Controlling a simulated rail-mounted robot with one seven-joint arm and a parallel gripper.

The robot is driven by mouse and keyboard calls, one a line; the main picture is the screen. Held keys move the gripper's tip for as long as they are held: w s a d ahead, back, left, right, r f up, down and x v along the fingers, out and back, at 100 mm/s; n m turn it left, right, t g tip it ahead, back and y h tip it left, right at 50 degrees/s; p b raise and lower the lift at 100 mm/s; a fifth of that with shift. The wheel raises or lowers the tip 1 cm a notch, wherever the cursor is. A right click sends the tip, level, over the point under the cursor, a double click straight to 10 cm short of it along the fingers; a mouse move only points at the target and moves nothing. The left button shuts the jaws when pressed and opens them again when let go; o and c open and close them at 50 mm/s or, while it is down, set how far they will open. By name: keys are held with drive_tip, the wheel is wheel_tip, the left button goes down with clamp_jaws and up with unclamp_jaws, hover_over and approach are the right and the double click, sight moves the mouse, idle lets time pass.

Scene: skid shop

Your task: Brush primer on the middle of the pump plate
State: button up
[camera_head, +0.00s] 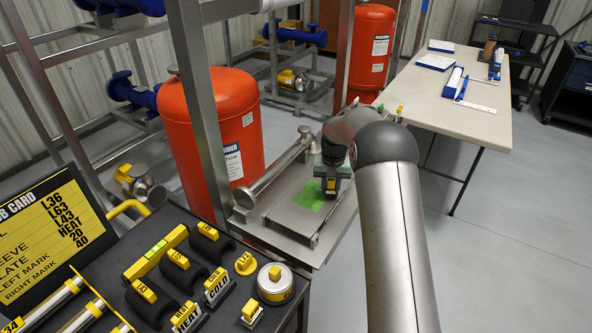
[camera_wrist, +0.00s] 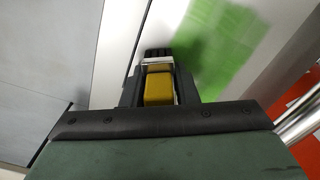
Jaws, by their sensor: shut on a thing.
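The pump plate (camera_head: 288,216) is a flat grey metal plate on the skid, in the middle of the head view. A bright green patch (camera_head: 311,194) lies on it, and the patch also fills the upper middle of the wrist view (camera_wrist: 222,45). My gripper (camera_head: 331,184) is over the plate beside the green patch, its jaws shut on a yellow-handled brush (camera_wrist: 158,86).
A red tank (camera_head: 205,125) and a steel post (camera_head: 203,110) stand left of the plate. A steel pipe (camera_head: 270,172) runs along its back left. A black bench (camera_head: 210,290) with a job card (camera_head: 45,235), sleeves and a round tin (camera_head: 275,285) is at front left. A pale table (camera_head: 440,95) stands right.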

drive_tip(key=shift+s+d+f, duration=0.1)
drive_tip(key=shift+s+d, duration=0.2)
drive_tip(key=shift+d, duration=0.1)
drive_tip(key=shift+a+r+p, duration=0.1)
drive_tip(key=shift+r+p, duration=2.05)
drive_tip(key=shift+r, duration=2)
